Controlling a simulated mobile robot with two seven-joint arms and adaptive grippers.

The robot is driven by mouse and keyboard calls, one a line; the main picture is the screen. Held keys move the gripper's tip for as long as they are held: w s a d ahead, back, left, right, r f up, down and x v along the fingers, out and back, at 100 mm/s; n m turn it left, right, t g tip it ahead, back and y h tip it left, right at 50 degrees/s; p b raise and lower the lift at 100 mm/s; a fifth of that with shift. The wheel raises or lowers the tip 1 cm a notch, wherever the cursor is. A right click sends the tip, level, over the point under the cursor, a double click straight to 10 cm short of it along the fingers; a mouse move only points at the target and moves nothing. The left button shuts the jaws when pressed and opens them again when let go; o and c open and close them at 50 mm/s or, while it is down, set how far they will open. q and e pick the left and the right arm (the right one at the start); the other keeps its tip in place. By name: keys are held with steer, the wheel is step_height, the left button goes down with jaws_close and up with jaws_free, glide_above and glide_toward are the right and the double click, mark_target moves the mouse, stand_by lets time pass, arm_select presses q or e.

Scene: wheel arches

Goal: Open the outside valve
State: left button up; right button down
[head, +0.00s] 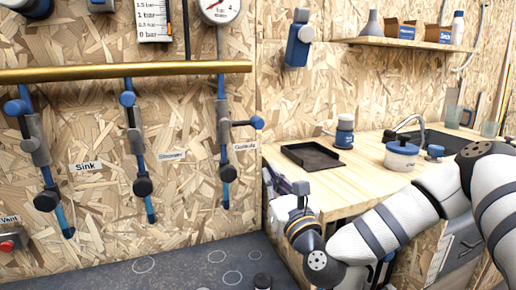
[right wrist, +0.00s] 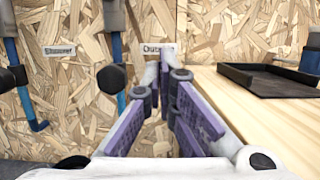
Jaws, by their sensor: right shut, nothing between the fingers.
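The outside valve (head: 222,124) is a grey body on the rightmost blue pipe of the wall, beside a blurred label (head: 245,146). Its short lever points right, level, and ends in a blue knob (head: 257,122). In the right wrist view the lower part of this pipe (right wrist: 112,40) shows with a black round fitting (right wrist: 111,78); the lever is out of that view. My right gripper (head: 301,187) has purple fingers and is shut and empty. It is below and right of the knob, apart from it, near the counter's left edge. The fingers (right wrist: 172,72) partly cover the label. My left gripper is not in view.
The sink valve (head: 35,140) and shower valve (head: 135,140) are to the left, under a brass pipe (head: 120,71). A wooden counter (head: 345,188) with a black tray (head: 313,156) is to the right. A dark surface (head: 190,265) lies below the pipes.

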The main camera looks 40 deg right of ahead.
mark_target(244, 124)
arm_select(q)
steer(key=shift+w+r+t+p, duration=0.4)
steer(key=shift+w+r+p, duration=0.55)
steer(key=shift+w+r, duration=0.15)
arm_select(e)
steer(key=w+d+r, duration=0.1)
steer(key=w+r, duration=0.4)
steer(key=w, duration=0.1)
steer(key=shift+w+d+r, duration=0.2)
steer(key=shift+d+r, duration=0.1)
steer(key=shift+f, duration=0.1)
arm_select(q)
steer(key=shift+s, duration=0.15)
arm_select(e)
steer(key=shift+w, duration=0.1)
